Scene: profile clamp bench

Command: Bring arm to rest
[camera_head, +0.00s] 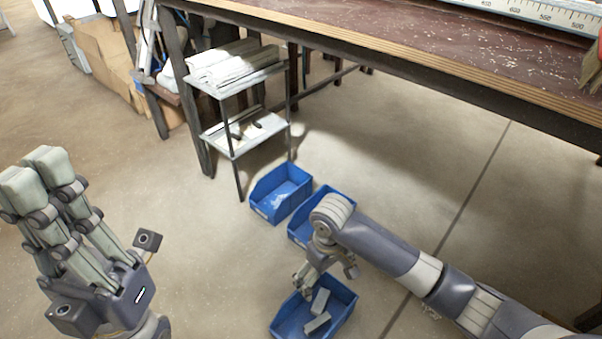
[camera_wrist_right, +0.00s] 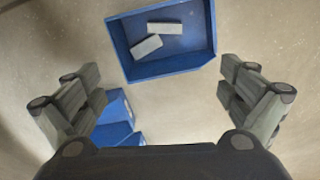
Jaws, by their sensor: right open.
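My right gripper (camera_head: 328,276) hangs low over the floor, fingers down, above the front blue bin (camera_head: 346,320). In the right wrist view my right gripper (camera_wrist_right: 160,88) is open, with its fingers wide apart and nothing between them. Two grey blocks lie in that bin: one block (camera_head: 319,301) and another block (camera_head: 317,323). The bin also shows in the right wrist view (camera_wrist_right: 185,64), beyond the fingertips. My left gripper (camera_head: 38,172) is raised at the left, fingers up; its fingers overlap in this view, and I see nothing held.
Two more blue bins stand behind, the far bin (camera_head: 281,194) and a middle bin (camera_head: 300,232) partly covered by my right arm. A workbench (camera_head: 420,55) spans the upper right. Floor (camera_head: 210,270) is clear between the arms.

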